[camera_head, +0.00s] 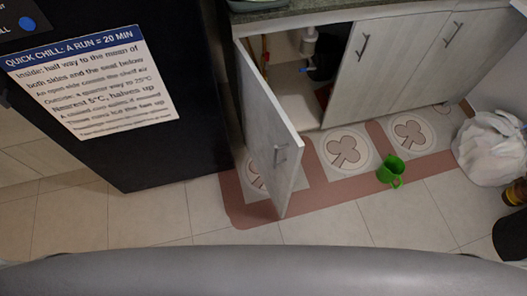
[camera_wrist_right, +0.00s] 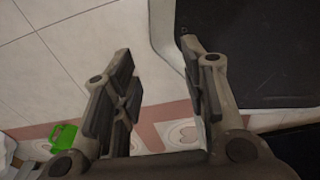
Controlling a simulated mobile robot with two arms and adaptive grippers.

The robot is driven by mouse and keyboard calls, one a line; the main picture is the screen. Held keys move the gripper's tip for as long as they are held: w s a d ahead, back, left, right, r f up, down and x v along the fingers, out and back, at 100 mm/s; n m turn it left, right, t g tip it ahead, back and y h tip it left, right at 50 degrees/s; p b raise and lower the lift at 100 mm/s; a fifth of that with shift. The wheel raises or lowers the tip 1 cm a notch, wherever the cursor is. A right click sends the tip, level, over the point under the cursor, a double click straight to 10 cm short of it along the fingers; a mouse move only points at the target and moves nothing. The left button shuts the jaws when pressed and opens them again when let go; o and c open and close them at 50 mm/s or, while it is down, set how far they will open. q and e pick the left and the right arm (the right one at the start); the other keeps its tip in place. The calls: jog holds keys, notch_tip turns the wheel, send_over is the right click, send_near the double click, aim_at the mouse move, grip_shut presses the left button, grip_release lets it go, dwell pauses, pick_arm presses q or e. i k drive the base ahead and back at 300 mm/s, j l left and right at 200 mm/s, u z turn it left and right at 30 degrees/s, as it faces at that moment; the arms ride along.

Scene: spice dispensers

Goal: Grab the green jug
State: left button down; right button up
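The green jug (camera_head: 391,171) stands on the floor mat (camera_head: 318,193) in front of the cabinet, at the right of the middle in the head view. Its handle points down and to the right. In the right wrist view the green jug (camera_wrist_right: 63,137) shows at the lower left, beyond and outside the fingers. My right gripper (camera_wrist_right: 157,58) is open, with nothing between its fingers, and is apart from the jug. My left gripper is in neither view.
A cabinet door (camera_head: 270,130) stands open over the mat, left of the jug. A white bag (camera_head: 491,148) sits at the right, near dark containers (camera_head: 512,233). A dark fridge (camera_head: 110,95) stands at the left. Tiled floor (camera_head: 320,231) before the mat is clear.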

aim_at(392, 167)
jog(key=z, duration=1.5)
jog(key=u, duration=0.4)
jog(key=i+l+u, duration=0.2)
jog(key=u, duration=0.15)
jog(key=i+l+u, duration=0.15)
jog(key=l+u, duration=0.15)
jog(key=l, duration=0.2)
jog(key=i+l+u, duration=0.1)
jog(key=l+u, duration=0.25)
jog(key=i+l+u, duration=0.1)
jog(key=l+u, duration=0.25)
